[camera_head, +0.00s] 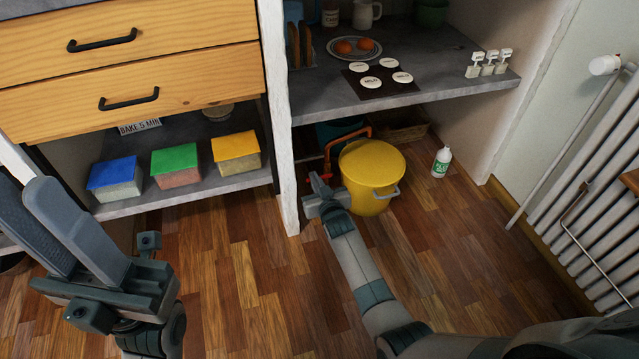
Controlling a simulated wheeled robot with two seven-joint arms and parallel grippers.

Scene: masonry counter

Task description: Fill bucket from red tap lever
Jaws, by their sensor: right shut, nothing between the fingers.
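A yellow bucket (372,168) with a grey handle stands on the wooden floor below the counter; its top looks covered by a yellow surface. An orange-red tap pipe (352,133) arches behind the bucket's upper left rim. The red lever (327,172) shows low at the pipe's left, partly hidden by my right gripper (317,180). The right gripper is shut and empty, close to the lever and left of the bucket; I cannot tell whether it touches the lever. My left gripper (28,184) is open and empty at the left, away from the bucket.
A white post (281,130) stands left of the tap. Above is the counter shelf (430,75) with a plate (354,47) and small labelled items. A white bottle (441,162) stands right of the bucket. A radiator (590,190) is at the right.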

